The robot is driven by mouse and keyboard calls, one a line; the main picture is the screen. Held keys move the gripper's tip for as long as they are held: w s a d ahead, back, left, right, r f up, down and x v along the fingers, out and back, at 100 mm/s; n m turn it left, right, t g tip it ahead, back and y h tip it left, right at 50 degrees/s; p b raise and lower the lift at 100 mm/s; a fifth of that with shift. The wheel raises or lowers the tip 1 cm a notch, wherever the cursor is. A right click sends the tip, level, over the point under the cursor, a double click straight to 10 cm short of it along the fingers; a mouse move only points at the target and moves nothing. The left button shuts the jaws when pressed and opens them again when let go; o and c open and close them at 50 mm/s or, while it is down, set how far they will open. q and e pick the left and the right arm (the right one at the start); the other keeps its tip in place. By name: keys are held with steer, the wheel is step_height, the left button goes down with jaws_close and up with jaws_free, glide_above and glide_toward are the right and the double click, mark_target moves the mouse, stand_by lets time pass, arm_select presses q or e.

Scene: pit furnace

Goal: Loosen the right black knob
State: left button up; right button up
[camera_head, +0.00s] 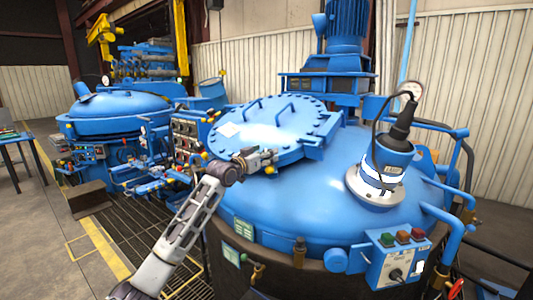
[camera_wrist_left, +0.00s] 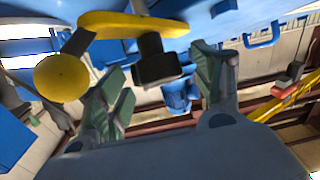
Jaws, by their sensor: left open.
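My left gripper (camera_head: 262,160) is at the front edge of the round blue lid (camera_head: 268,130) in the head view. In the left wrist view the gripper (camera_wrist_left: 162,92) is open, with its two green-grey fingers spread apart. A black knob (camera_wrist_left: 156,64) under a yellow bar (camera_wrist_left: 132,24) shows in the gap between the fingers, nearer the right finger. I cannot tell whether a finger touches it. A second dark piece (camera_wrist_left: 76,42) is left of it, by a round yellow end. In the head view the gripper hides most of this spot. My right gripper is not in view.
The big blue furnace vessel (camera_head: 310,215) fills the space right of my left arm. A control box (camera_head: 398,262) with coloured buttons hangs on its front right. A blue fitting with a gauge (camera_head: 388,172) stands on top. A second blue furnace (camera_head: 118,105) is at the left.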

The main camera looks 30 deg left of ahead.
arm_select(q)
steer(key=shift+w, duration=0.6)
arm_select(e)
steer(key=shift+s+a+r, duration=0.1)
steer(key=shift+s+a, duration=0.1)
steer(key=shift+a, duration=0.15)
arm_select(q)
steer(key=c, duration=1)
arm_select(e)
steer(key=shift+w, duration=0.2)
